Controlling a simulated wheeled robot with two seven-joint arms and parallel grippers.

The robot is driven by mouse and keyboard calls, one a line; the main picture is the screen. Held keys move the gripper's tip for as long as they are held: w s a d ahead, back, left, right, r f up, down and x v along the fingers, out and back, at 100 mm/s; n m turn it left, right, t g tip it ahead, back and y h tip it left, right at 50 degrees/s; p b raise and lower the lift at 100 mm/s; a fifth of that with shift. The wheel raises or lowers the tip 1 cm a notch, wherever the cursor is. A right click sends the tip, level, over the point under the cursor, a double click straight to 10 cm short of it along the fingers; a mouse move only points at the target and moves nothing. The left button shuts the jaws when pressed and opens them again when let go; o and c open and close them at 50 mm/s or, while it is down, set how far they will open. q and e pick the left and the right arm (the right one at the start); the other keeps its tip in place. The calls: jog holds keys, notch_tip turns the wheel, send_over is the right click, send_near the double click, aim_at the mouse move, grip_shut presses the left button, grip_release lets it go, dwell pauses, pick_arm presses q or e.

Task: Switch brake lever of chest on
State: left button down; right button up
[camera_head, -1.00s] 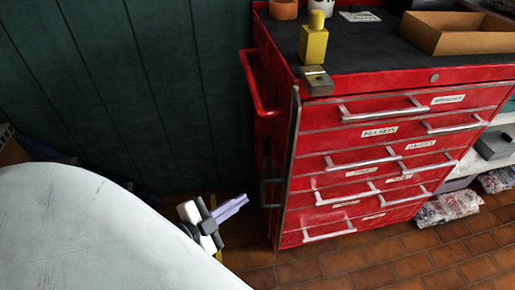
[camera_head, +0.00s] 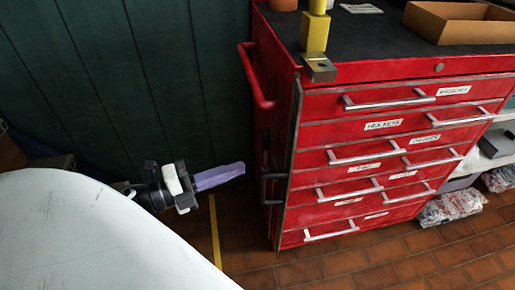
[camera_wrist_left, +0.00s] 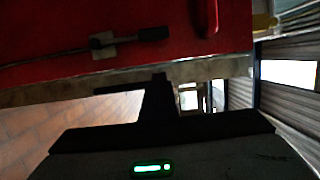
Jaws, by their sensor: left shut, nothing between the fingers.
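The red tool chest (camera_head: 350,140) stands at the right of the head view, with its left side facing my left arm. Low on that side is a dark bracket-like part (camera_head: 270,188), which may be the brake lever. In the left wrist view, a thin lever with a pale block and a dark end (camera_wrist_left: 130,40) lies along the red chest wall (camera_wrist_left: 60,20). My left gripper (camera_head: 236,170) is shut and empty, its lavender fingers pointing right toward the chest's side with a small visible gap. Its dark outline shows in the wrist view (camera_wrist_left: 158,90). My right gripper is not in view.
A red push handle (camera_head: 260,85) juts from the chest's upper left side. A yellow object (camera_head: 315,30) and a cardboard box (camera_head: 462,22) are on the chest's top. Bare brick floor with a yellow line (camera_head: 215,235) lies left of the chest, before a dark green wall (camera_head: 90,90).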

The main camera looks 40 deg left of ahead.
aim_at(266, 152)
pick_arm(q)
jog(key=w, duration=0.9)
jog(key=shift+w+d+b, duration=0.2)
jog(key=shift+w+b, duration=0.05)
jog(key=shift+b, duration=0.1)
